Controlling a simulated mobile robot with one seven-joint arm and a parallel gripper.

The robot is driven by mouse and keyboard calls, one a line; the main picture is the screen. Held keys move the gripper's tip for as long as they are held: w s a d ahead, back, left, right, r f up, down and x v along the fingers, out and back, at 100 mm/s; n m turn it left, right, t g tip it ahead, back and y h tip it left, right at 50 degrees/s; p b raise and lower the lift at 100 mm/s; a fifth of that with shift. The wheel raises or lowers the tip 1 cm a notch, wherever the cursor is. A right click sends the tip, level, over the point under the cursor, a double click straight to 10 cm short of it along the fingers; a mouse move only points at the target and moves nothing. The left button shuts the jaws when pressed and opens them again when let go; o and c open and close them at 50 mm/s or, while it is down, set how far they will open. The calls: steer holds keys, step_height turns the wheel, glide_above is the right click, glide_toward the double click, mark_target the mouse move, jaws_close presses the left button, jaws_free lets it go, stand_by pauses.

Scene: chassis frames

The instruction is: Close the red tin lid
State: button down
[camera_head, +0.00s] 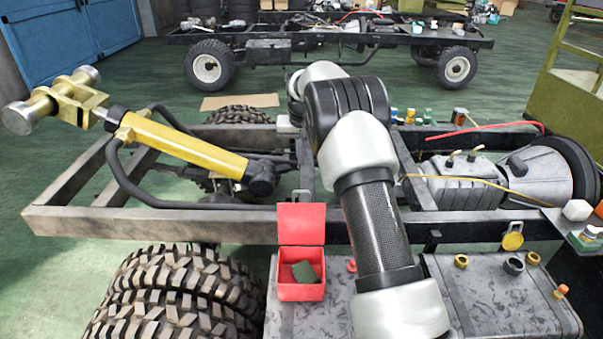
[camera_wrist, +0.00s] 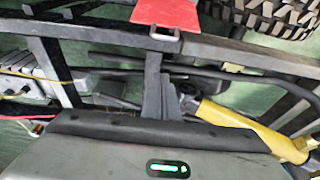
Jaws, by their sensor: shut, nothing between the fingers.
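The red tin (camera_head: 301,291) sits on the grey tank top in the head view, a dark green block (camera_head: 304,271) inside it. Its red lid (camera_head: 301,224) stands open and upright at the tin's back edge. In the wrist view, the lid (camera_wrist: 168,14) shows at the top edge, with a small metal loop (camera_wrist: 164,37) at its edge.
A black chassis rail (camera_head: 170,222) runs behind the tin. A yellow cylinder (camera_head: 185,147) lies to the left, and large tyres (camera_head: 175,295) stand left of the tank. A small red knob (camera_head: 352,265) is right of the tin. Several small caps sit on the right tank.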

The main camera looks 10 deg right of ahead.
step_height(320, 180, down, 9)
steer(key=s+p, duration=0.1)
steer(key=shift+s+a, duration=0.15)
steer(key=shift+s, duration=0.15)
stand_by(0.4)
